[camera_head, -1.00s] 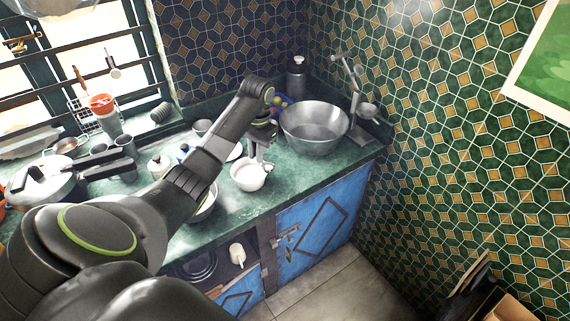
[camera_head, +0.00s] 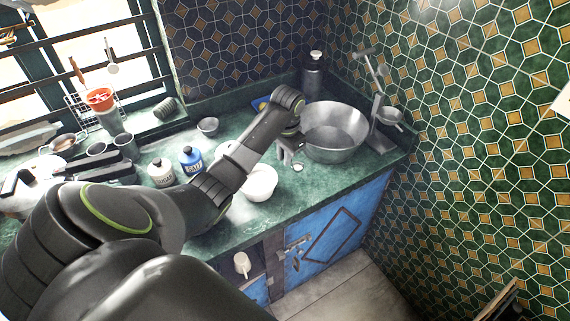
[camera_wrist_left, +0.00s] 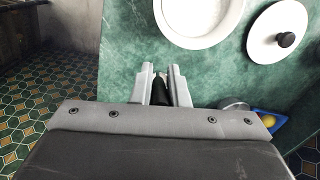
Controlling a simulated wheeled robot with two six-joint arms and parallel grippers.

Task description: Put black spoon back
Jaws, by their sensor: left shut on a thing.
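My left gripper (camera_head: 290,158) is over the green counter between the white bowl and the metal basin. In the left wrist view, the gripper (camera_wrist_left: 166,84) is shut on a dark, narrow piece, which I take to be the handle of the black spoon (camera_wrist_left: 160,93). Most of the spoon is hidden by the fingers and the wrist. The white bowl (camera_head: 260,186) stands left of the gripper in the head view and also shows in the left wrist view (camera_wrist_left: 164,24). My right gripper is not in view.
The large metal basin (camera_head: 336,146) is close to the right of the gripper. A blue bottle (camera_head: 191,160) and a white bottle (camera_head: 161,172) stand to the left. A white lid (camera_wrist_left: 262,46) lies on the counter.

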